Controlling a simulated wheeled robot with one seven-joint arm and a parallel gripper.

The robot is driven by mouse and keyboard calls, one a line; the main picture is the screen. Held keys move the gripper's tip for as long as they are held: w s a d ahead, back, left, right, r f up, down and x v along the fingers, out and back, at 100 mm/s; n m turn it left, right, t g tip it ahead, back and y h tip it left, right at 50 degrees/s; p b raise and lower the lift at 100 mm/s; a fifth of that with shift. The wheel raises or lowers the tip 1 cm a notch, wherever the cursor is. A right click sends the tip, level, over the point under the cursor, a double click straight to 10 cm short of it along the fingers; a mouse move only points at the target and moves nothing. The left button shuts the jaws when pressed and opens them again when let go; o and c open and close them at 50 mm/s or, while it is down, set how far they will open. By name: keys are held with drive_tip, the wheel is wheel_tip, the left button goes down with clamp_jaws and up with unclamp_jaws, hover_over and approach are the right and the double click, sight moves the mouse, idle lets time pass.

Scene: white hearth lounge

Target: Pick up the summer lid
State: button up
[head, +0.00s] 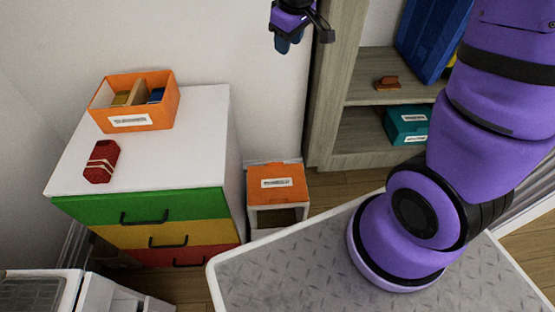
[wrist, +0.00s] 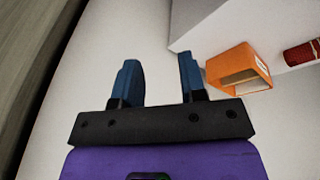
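No lid can be named as the summer lid for certain, as the labels are too small to read. An orange piece with a white label (head: 277,184) sits low beside the drawer cabinet, on a small white stand. A teal box (head: 406,124) with white labels is on the shelf at right. My gripper (head: 287,43) is high near the wall at the top of the head view, away from all of these. In the wrist view its two blue fingers (wrist: 160,78) are apart with nothing between them.
A white-topped cabinet (head: 190,158) with green, yellow and red drawers bears an open orange bin (head: 152,118) with items inside and a dark red object (head: 101,162). A wooden shelf unit (head: 360,91) holds a small brown object (head: 387,83) and a blue panel (head: 433,40).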

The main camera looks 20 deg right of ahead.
drive_tip(key=w+a+f+n+g, duration=0.1)
drive_tip(key=w+f, duration=0.2)
drive_tip(key=f, duration=0.4)
drive_tip(key=w+a+f+n, duration=0.1)
drive_tip(key=w+f, duration=0.2)
drive_tip(key=f, duration=0.5)
drive_tip(key=n+g, duration=0.2)
drive_tip(key=n, duration=0.5)
hover_over(278, 199)
wheel_tip(278, 199, down, 41)
drive_tip(key=f, duration=0.5)
drive_tip(key=shift+w+f, duration=0.1)
drive_tip(key=shift+w, duration=0.2)
drive_tip(key=f, duration=0.3)
drive_tip(key=shift+s+d+f, duration=0.15)
drive_tip(key=shift+s+f, duration=0.1)
drive_tip(key=shift+f, duration=0.85)
